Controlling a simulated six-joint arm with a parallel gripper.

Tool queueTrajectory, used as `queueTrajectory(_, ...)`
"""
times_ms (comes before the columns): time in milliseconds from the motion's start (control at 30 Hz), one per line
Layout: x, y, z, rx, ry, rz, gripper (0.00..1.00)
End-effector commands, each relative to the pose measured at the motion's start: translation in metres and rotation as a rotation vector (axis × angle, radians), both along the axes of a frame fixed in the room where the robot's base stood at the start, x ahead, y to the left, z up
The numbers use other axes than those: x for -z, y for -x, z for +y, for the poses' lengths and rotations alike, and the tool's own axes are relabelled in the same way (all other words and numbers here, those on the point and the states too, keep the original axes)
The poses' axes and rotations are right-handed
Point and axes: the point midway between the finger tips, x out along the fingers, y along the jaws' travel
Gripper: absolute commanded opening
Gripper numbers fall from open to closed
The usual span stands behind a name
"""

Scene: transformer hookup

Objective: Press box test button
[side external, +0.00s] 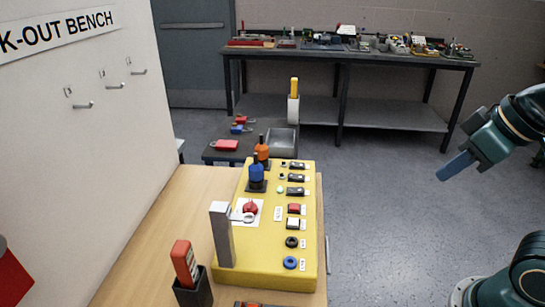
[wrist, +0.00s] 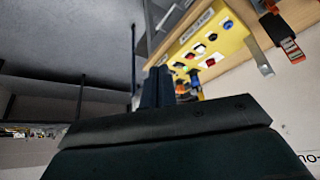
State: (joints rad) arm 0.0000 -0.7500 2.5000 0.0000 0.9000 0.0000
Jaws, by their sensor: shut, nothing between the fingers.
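The yellow box (side external: 262,272) lies on the wooden bench, long and sloped; in the wrist view it appears upside down at the upper right (wrist: 232,40). Along its right side are black switches (side external: 297,178), a red button (side external: 294,208), a white button (side external: 293,223), a black ring (side external: 291,242) and a blue ring (side external: 290,263). A red knob (side external: 250,207) sits on a white plate. The labels are too small to read, so I cannot tell which is the test button. My gripper (side external: 442,176) is shut and empty, in the air well right of the box; its fingers show in the wrist view (wrist: 158,72).
A red-handled item (side external: 184,264) stands in a black holder. Open floor lies between box and gripper.

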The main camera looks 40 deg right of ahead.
Motion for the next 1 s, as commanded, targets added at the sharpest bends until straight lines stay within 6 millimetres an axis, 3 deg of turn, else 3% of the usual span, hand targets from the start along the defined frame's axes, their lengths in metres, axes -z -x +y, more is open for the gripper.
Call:
queueTrajectory(567, 0.001, -0.009, 0.001, -0.014, 0.008, -0.005, 0.00)
queueTrajectory(767, 0.003, -0.031, 0.004, -0.049, 0.030, -0.019, 0.00)
queueTrajectory(1000, 0.011, -0.071, 0.013, -0.117, 0.081, -0.050, 0.00)
